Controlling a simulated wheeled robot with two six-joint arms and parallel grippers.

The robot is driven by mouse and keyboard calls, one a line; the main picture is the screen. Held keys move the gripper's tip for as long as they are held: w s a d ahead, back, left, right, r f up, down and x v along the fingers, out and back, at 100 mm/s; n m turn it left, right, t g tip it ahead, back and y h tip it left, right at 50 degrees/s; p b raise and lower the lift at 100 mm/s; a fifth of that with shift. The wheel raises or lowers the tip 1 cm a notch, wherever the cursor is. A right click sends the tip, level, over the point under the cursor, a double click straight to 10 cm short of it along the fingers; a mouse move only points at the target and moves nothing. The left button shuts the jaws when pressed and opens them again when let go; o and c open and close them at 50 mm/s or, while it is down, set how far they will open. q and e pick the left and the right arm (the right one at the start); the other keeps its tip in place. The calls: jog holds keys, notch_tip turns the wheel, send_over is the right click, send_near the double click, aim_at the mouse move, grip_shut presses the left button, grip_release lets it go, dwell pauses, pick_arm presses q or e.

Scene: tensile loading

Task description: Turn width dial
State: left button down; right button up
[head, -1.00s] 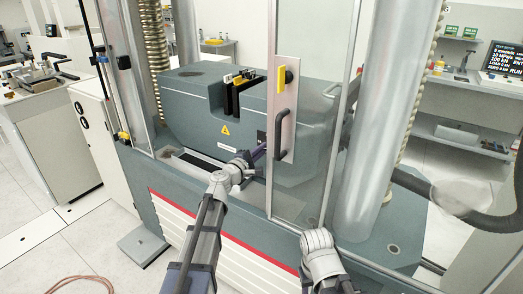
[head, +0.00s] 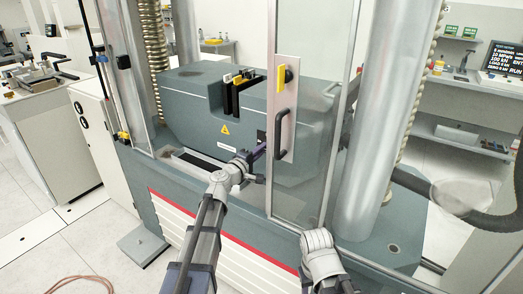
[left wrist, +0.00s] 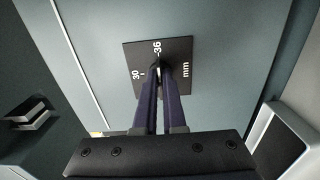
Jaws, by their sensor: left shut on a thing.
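The width dial's black plate (left wrist: 180,62) is on the grey machine face in the left wrist view, with white marks 30, 36 and mm. My left gripper (left wrist: 158,72) reaches it, its dark blue fingers closed close together on the small dial knob at the plate's middle. The fingers hide most of the knob, so its exact setting cannot be read. In the head view my left gripper (head: 259,151) meets the front of the grey machine block (head: 195,115), just left of the door handle.
A clear sliding door with a silver frame (head: 284,75) and black handle (head: 281,134) stands just right of my left gripper. A thick steel column (head: 385,110) is further right. A black slotted tray (head: 203,166) lies left of my gripper.

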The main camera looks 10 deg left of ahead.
pick_arm(q)
jog(key=c, duration=1)
grip_release()
jog(key=shift+s, duration=0.1)
jog(key=v, duration=0.7)
jog(key=shift+s, duration=0.3)
jog(key=shift+a, duration=0.1)
